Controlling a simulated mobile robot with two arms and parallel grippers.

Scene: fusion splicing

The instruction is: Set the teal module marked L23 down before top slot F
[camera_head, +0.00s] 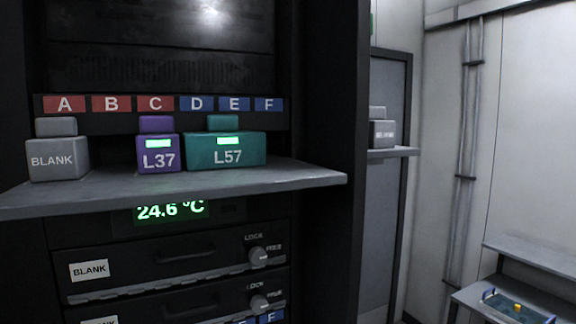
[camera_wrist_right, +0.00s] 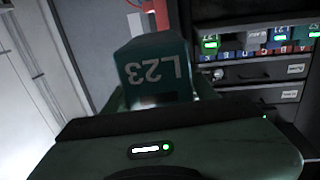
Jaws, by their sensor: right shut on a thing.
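The teal module marked L23 (camera_wrist_right: 155,72) is in my right gripper (camera_wrist_right: 158,102) in the right wrist view, its label upside down. The fingers are shut on it and mostly hidden. In the head view, top slot label F (camera_head: 269,104) is the blue rightmost label of the row A to F. The shelf (camera_head: 285,172) below F is bare, to the right of the teal L57 module. Neither gripper nor L23 shows in the head view.
On the shelf stand a grey BLANK module (camera_head: 58,158) near A, a purple L37 module (camera_head: 158,153) below C, and a teal L57 module (camera_head: 226,150) below D and E. A black rack post (camera_head: 330,100) stands right of F. Another small shelf (camera_head: 400,152) holds a grey module.

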